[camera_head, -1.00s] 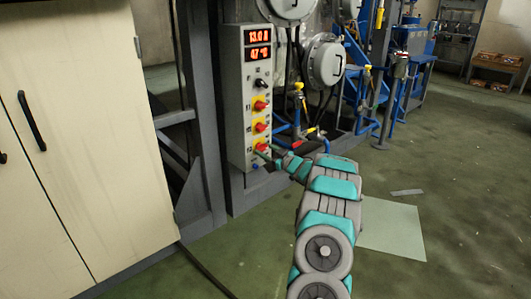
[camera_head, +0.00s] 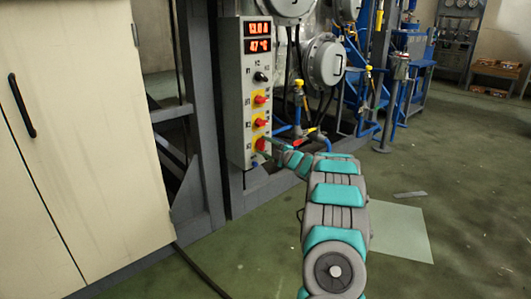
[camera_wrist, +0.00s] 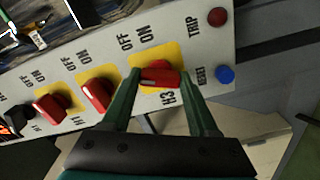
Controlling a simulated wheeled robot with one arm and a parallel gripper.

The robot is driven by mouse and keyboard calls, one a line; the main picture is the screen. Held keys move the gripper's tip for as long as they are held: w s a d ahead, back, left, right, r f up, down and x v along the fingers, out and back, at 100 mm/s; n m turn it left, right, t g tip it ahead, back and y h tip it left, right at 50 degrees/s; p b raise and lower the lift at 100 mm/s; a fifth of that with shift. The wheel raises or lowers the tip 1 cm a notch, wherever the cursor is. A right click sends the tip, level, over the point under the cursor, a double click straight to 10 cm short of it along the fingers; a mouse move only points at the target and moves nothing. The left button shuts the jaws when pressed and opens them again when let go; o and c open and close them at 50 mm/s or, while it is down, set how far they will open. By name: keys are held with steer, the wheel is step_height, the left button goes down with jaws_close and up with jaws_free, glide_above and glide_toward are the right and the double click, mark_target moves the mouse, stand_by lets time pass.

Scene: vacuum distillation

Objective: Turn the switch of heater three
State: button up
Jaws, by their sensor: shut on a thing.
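The switch of heater three is a red knob (camera_wrist: 160,76) on a yellow plate marked H3, with ON and OFF printed beside it. It is the lowest of the red switches on the grey control box (camera_head: 234,100). In the wrist view my gripper (camera_wrist: 162,80) has one dark green finger on each side of this knob and is shut on it. The knob lies nearly level across that picture, while the two neighbouring red knobs (camera_wrist: 98,93) (camera_wrist: 50,106) slant. In the head view my gripper (camera_head: 266,144) meets the box's lower right edge, and the knob is partly hidden.
A blue button (camera_wrist: 225,74) and a dark red TRIP button (camera_wrist: 217,17) sit close to the gripper on the same panel. A black knob (camera_head: 261,77) is above the red ones. A cream cabinet (camera_head: 85,150) stands left; blue pipework is right. Floor at right is mostly open.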

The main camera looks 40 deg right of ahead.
steer(key=shift+n, duration=2.3)
steer(key=shift+a, duration=0.1)
steer(key=o, duration=1.4)
steer(key=s, duration=0.7)
steer(key=shift+s+d, duration=0.35)
steer(key=shift+s, duration=0.05)
